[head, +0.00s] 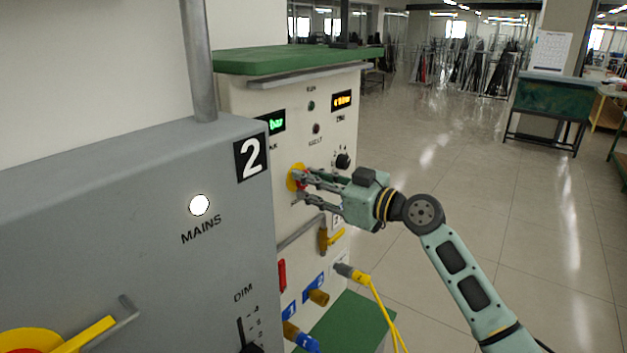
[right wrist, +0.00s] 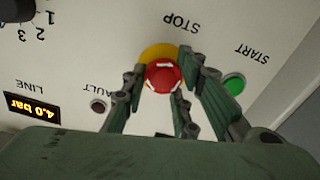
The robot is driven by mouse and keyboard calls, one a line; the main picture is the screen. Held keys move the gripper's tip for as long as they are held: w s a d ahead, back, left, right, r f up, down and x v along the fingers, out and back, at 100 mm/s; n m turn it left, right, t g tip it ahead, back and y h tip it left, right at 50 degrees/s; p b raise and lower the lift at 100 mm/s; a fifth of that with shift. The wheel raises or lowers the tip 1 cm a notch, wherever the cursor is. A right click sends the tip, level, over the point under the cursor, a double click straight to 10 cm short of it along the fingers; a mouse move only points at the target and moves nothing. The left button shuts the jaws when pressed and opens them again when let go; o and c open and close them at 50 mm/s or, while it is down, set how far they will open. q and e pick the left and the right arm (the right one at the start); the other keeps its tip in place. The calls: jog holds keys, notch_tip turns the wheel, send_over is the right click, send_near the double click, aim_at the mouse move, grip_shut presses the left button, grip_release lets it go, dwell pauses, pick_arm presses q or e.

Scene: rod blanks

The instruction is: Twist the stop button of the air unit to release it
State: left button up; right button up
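The stop button (right wrist: 163,77) is a red knob with pale marks on a yellow round base (right wrist: 158,53), below the upside-down word STOP in the right wrist view. In the head view the yellow base (head: 292,178) shows on the white air unit's (head: 335,130) front, with the red knob partly hidden by my fingers. My right gripper (right wrist: 162,75) has a finger on each side of the knob. The fingertips appear to touch its sides, so it looks shut on it. It also shows in the head view (head: 300,187). My left gripper is not in view.
A green start button (right wrist: 233,85) sits beside the right finger in the wrist view. A grey mains box (head: 120,200) with a yellow handle stands at the left. A yellow cable (head: 380,305) and valves lie below the gripper.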

jog(key=shift+w+d+r, duration=0.1)
jog(key=shift+r, duration=0.05)
grip_shut()
jog(key=shift+m, duration=0.3)
jog(key=shift+d+m+b, duration=0.2)
jog(key=shift+m+b, duration=0.65)
jog(key=shift+m, duration=2.65)
jog(key=shift+r, duration=0.1)
